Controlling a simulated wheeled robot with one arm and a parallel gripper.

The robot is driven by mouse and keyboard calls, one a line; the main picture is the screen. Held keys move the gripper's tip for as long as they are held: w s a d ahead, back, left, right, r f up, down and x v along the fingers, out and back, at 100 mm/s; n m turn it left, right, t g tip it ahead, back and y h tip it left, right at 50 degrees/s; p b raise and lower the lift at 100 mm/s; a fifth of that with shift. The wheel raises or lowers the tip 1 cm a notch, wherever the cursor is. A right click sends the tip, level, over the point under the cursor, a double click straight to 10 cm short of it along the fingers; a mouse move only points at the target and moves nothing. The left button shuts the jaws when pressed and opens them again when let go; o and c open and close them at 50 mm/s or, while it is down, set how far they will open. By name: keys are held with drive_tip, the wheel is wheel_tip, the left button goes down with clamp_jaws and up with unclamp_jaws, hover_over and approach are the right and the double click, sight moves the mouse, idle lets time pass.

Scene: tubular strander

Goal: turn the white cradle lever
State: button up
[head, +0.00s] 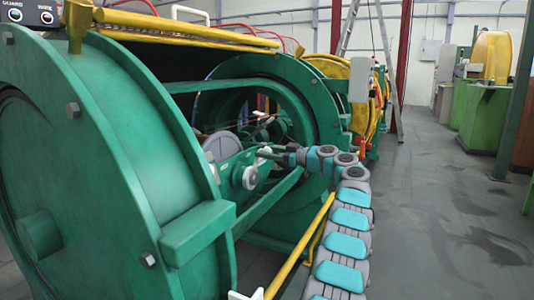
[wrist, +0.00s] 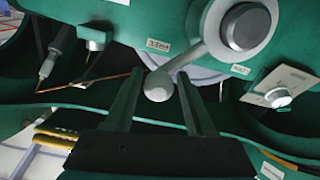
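The white cradle lever (wrist: 190,55) shows in the wrist view as a pale arm running from a round dark-faced hub (wrist: 248,26) at upper right down to a ball knob (wrist: 158,87). My gripper (wrist: 156,80) is open, with one dark finger on each side of the knob. The knob appears between the fingertips; I cannot tell whether either finger touches it. In the head view my gripper (head: 268,152) reaches left into the green machine, by the cradle. A round pale hub (head: 250,177) shows just below it; the lever's arm is not clear there.
A green drum ring (head: 130,150) fills the left, and another green ring (head: 300,90) stands behind the cradle. A yellow rail (head: 300,250) runs beside my arm. In the wrist view a plate with a round knob (wrist: 278,97) sits right of the lever. Floor at right is clear.

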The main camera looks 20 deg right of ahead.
drive_tip(key=shift+d+f, duration=0.1)
clamp_jaws()
